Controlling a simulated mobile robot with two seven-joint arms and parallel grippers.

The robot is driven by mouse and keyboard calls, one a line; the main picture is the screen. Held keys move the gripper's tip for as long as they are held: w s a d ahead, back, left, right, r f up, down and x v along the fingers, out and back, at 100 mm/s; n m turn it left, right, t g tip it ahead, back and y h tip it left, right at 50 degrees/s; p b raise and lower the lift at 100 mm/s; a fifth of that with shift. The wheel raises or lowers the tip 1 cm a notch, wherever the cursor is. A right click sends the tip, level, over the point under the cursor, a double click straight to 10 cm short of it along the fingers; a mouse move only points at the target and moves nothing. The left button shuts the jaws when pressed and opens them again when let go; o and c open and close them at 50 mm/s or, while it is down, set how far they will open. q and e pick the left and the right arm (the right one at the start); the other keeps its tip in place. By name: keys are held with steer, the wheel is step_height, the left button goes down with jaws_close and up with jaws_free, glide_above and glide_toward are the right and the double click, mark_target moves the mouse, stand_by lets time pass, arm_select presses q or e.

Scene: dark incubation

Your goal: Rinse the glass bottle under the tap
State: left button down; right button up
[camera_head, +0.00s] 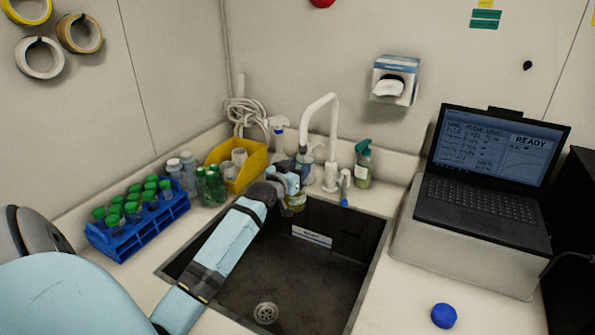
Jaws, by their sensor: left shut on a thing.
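My left arm reaches from the lower left over the sink (330,270). The rest of the bottle is hidden by the gripper. The bottle is at the sink's back edge, near and below the spout of the white tap (331,140). I cannot tell whether water is running or whether the bottle is exactly under the spout. The tap's handle (345,182) is right of its base. My right gripper is not in view.
A blue rack (135,236) of green-capped tubes and a yellow bin (232,172) stand left of the sink. A green-topped bottle (363,165) is behind it. A laptop (480,195) stands right. A blue cap (444,315) lies on the clear front-right counter.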

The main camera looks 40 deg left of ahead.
arm_select(q)
steer(key=shift+w+d+r, duration=0.1)
steer(key=shift+d, duration=0.05)
stand_by(0.4)
steer(key=shift+w+d+p, duration=0.3)
steer(key=shift+d+p, duration=0.05)
steer(key=shift+a, duration=0.1)
steer(key=shift+s+a, duration=0.4)
steer(key=shift+w+d, duration=0.1)
steer(key=shift+d, duration=0.05)
steer(key=shift+w+d+p, duration=0.35)
steer(key=shift+p, duration=0.15)
steer(key=shift+s, duration=0.1)
